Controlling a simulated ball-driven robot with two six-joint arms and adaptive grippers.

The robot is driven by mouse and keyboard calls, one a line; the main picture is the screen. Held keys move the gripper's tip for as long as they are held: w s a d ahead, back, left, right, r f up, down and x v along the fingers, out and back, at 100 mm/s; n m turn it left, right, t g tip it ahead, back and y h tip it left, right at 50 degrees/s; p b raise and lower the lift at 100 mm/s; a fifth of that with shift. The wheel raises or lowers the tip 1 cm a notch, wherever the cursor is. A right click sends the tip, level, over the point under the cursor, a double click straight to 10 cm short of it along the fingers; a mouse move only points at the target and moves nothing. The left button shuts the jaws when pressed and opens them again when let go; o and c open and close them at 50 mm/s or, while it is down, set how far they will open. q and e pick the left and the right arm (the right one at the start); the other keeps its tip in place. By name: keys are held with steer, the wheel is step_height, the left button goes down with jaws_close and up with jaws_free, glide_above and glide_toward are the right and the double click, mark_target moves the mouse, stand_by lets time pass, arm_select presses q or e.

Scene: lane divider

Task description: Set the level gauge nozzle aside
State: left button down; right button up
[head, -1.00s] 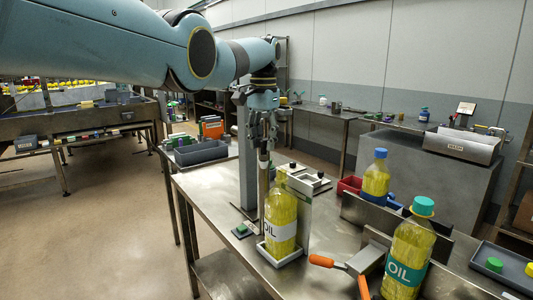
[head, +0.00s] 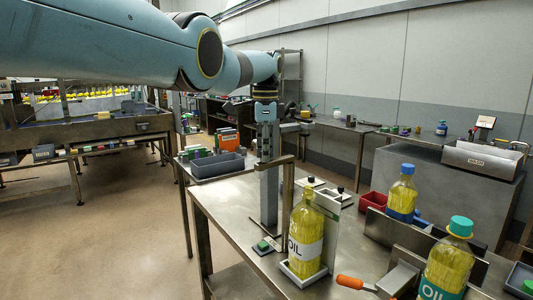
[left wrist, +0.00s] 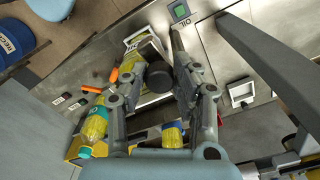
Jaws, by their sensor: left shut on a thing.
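My left gripper (head: 268,143) hangs from the arm, in front of an upright grey post (head: 269,195) in the head view. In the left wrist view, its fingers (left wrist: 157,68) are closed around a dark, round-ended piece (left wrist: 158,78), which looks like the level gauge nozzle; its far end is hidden. The head view does not show the held piece clearly. A yellow oil bottle (head: 305,242) stands in a white-framed holder (head: 330,235) to the right of and below the gripper, apart from it. My right gripper is not in view.
A small base with a green top (head: 264,246) lies by the post. A bottle with a teal cap (head: 447,268), a blue-capped bottle (head: 402,190) and an orange-handled tool (head: 352,282) stand or lie to the right. A grey bin (head: 215,166) is behind left.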

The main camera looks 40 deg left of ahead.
arm_select(q)
steer(key=shift+w+a+m, duration=0.15)
steer(key=shift+a+m, duration=0.2)
steer(key=shift+m, duration=0.25)
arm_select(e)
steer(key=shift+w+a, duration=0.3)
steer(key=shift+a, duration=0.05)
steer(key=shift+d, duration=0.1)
arm_select(q)
steer(key=c, duration=1)
jaws_free()
steer(key=shift+w, duration=0.1)
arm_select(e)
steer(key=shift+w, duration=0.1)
arm_select(q)
step_height(320, 180, up, 7)
steer(key=shift+r, duration=0.2)
